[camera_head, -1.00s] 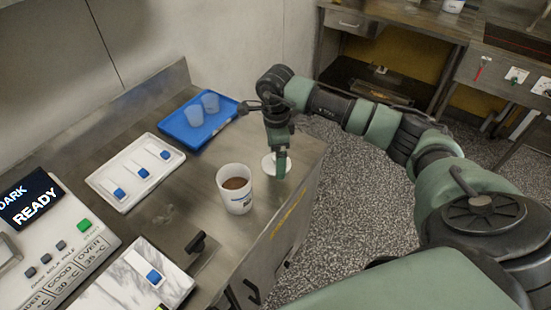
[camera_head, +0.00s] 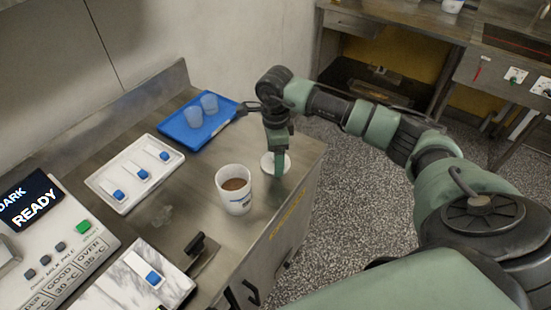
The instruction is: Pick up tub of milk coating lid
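A white tub with brown coating inside (camera_head: 236,196) stands open and upright on the steel counter. A round white lid (camera_head: 267,163) lies to its upper right, near the counter's right edge. My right gripper (camera_head: 279,172) points down over the lid, its green finger in front of the lid's right part. The fingers overlap in this view, so I cannot tell whether they are open, or whether they touch the lid. My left gripper is not in view.
A blue tray (camera_head: 183,133) with two translucent blue cups stands behind. A white tray (camera_head: 103,187) holds several blue-and-white pieces. A machine with a READY screen (camera_head: 32,203), a marble slab (camera_head: 118,287) and a black handle (camera_head: 196,243) are at left and front.

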